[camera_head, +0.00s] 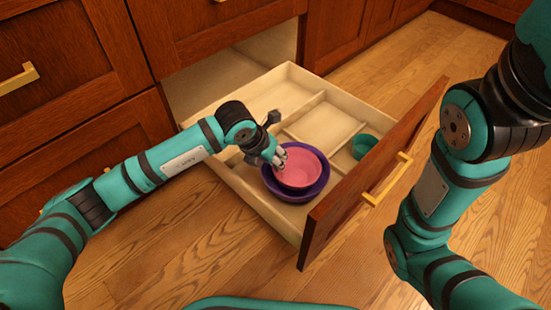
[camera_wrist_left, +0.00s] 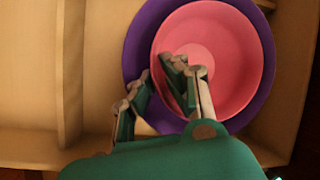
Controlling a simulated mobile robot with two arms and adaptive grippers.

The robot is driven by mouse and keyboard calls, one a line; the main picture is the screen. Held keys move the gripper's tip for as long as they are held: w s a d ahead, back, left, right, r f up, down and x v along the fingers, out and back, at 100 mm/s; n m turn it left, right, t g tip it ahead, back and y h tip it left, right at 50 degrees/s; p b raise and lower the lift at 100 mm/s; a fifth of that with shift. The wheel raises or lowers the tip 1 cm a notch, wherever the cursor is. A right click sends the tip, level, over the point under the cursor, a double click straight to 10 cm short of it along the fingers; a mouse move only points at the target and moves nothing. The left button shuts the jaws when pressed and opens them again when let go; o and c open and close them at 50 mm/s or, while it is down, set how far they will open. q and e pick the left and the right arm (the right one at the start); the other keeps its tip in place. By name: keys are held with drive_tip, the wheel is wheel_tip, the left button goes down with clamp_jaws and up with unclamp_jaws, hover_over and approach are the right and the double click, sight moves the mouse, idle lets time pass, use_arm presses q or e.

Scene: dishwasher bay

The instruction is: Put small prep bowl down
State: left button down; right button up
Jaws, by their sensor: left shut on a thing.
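A small pink bowl (camera_head: 302,168) is nested upright in a larger purple bowl (camera_head: 300,196) in the near compartment of the open drawer. In the left wrist view, the pink bowl (camera_wrist_left: 238,62) fills most of the opening of the purple bowl (camera_wrist_left: 143,45). My left gripper (camera_head: 279,157) is shut on the near-left rim of the pink bowl. In the left wrist view, one finger of the gripper (camera_wrist_left: 160,88) is inside the pink bowl and the other is outside it. I cannot tell whether the pink bowl rests fully on the purple one. My right gripper is out of view.
The open drawer (camera_head: 233,187) has low wooden dividers. A teal bowl (camera_head: 364,147) sits in its right compartment by the drawer front (camera_head: 368,180) with its gold handle (camera_head: 387,179). The middle and far-left compartments look empty. Wooden cabinets stand behind and to the left.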

use_arm(q)
drive_tip(key=c, duration=1.7)
unclamp_jaws()
drive_tip(key=shift+r, duration=0.1)
